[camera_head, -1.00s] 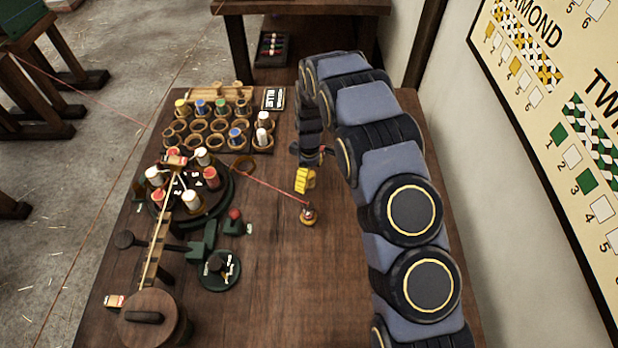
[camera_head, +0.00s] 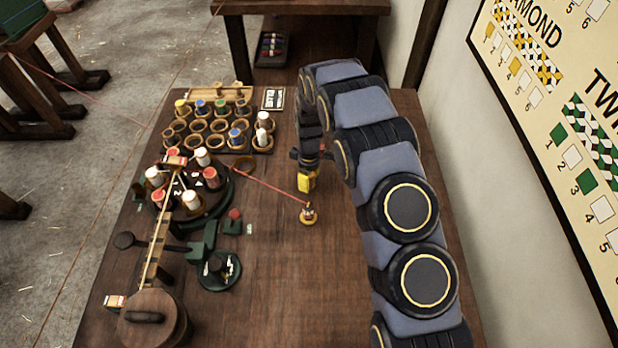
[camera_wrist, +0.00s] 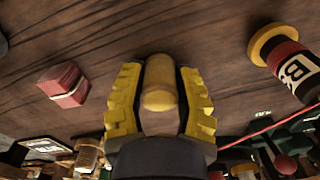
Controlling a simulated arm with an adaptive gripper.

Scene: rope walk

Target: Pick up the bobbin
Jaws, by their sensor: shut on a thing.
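My gripper (camera_head: 307,182) is over the middle right of the bench, with its yellow ridged fingers pointing down. In the wrist view, the fingers (camera_wrist: 160,82) are closed around the sides of a rounded yellow and tan thing (camera_wrist: 160,98), seemingly a bobbin. The fingers hide part of it, and the head view does not show it clearly. A separate bobbin-like spool with a "B" label (camera_wrist: 293,68) is at the right of the wrist view, apart from the fingers.
A red block (camera_wrist: 64,85) lies left of the fingers in the wrist view. The red cord (camera_head: 265,187) crosses near my gripper.

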